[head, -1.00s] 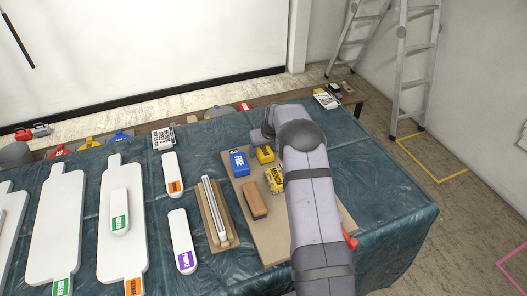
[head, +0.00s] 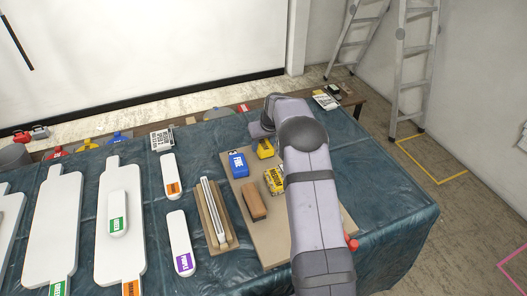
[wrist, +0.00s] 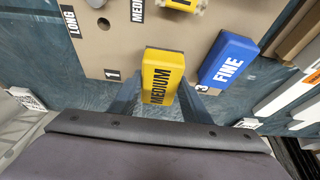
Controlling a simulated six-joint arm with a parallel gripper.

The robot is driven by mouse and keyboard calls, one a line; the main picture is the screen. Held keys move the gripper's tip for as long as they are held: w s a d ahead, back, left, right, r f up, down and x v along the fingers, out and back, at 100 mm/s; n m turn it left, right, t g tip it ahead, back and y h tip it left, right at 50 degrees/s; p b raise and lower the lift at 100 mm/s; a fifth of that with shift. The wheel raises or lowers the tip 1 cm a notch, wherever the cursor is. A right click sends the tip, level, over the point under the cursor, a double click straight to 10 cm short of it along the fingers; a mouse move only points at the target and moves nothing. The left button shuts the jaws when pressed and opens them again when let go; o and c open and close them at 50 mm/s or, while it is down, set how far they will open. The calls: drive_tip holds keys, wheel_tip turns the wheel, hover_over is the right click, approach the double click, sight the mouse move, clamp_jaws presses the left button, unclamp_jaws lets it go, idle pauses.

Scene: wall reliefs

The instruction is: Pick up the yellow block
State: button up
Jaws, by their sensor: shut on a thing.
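The yellow block (head: 265,149), labelled MEDIUM, is at the far edge of the tan board (head: 283,234), right of the blue block. In the wrist view the yellow block (wrist: 162,72) sits between the two fingers of my gripper (wrist: 158,100), which are shut on its near end. In the head view my arm hides most of the gripper, so the fingertips are hard to make out there. Whether a gap lies under the block is hard to tell.
A blue block (head: 238,164) labelled FINE stands close on the left; it also shows in the wrist view (wrist: 229,61). A yellow, black-marked block (head: 275,180) and a brown block (head: 254,205) lie nearer on the board. A ladder (head: 408,65) stands behind right.

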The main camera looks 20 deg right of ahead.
sight(263, 145)
wheel_tip(263, 145, up, 7)
drive_tip(key=shift+f+b, duration=0.15)
drive_tip(key=shift+b, duration=0.45)
